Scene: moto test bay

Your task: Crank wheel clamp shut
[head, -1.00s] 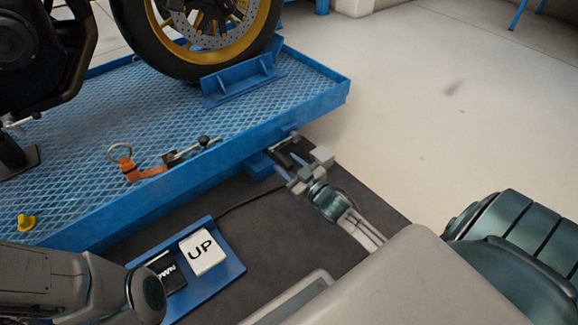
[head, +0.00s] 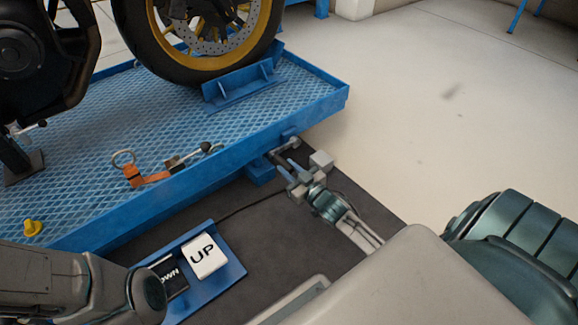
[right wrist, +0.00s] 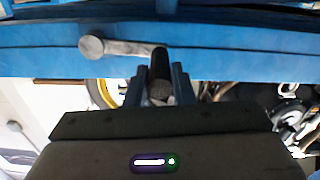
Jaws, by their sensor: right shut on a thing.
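The motorcycle's front wheel (head: 166,55), with a black tyre and yellow rim, stands on the blue lift platform (head: 100,95). A blue wheel clamp plate (head: 243,88) sits against the tyre's near side. The crank (head: 283,148) sticks out from the platform's near edge. In the right wrist view, its grey crank arm (right wrist: 125,48) runs from a round end at the left to a dark handle (right wrist: 160,68). My right gripper (head: 297,180) is shut on that handle, its fingers (right wrist: 160,85) on either side of it. My left gripper is outside the views.
An orange strap with a ring (head: 134,175) and a ratchet (head: 188,157) lie on the platform. A yellow knob (head: 33,228) is at its left. A blue pedal box with a white UP pedal (head: 205,255) stands on the dark mat (head: 265,230). Open floor lies right.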

